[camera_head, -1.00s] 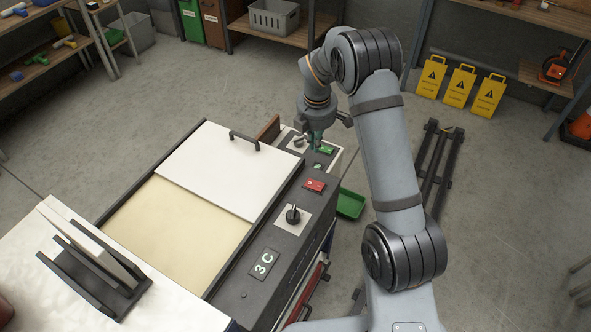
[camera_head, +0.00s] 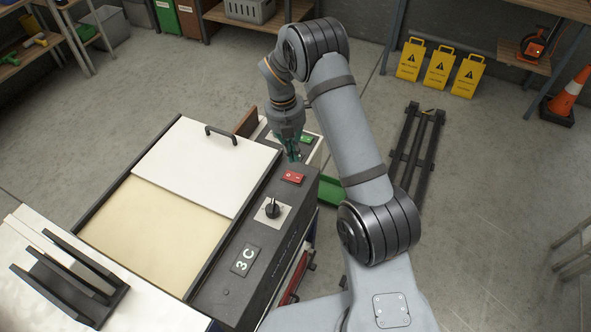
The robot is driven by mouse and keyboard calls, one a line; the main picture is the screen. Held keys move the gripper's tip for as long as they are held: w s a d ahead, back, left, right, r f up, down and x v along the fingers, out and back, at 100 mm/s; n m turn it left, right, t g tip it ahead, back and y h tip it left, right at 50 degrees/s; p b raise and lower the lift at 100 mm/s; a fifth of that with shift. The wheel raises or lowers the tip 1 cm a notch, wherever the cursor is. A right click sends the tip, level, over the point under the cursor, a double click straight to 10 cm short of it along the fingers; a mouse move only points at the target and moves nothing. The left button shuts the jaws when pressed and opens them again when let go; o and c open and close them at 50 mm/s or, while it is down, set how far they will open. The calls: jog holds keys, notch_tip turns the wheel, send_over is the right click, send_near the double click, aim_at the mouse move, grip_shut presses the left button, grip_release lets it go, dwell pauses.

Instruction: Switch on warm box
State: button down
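The warm box (camera_head: 160,223) is a low unit with a white sliding lid (camera_head: 196,162) partly covering a cream interior. Its dark front panel carries a red rocker switch (camera_head: 292,177), a black knob on a white plate (camera_head: 271,209) and a display reading "3 C" (camera_head: 244,260). My gripper (camera_head: 294,157) points down just above and behind the red switch, close to the panel's far end. Its fingertips look close together, but I cannot tell whether they are shut. No held object shows. A green switch (camera_head: 306,139) shows just behind the gripper on a neighbouring unit.
A black rack (camera_head: 78,275) stands on the white surface at left. A green tray (camera_head: 329,190) is low behind my arm. Yellow caution signs (camera_head: 439,68), an orange cone (camera_head: 568,92) and a black floor frame (camera_head: 416,150) stand at right. Open floor lies between.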

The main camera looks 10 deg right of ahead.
aim_at(297, 178)
jog(key=f, duration=0.2)
jog(key=f+p, duration=0.1)
jog(key=f, duration=0.4)
jog(key=shift+s+d+f, duration=0.3)
jog(key=shift+d+f, duration=0.1)
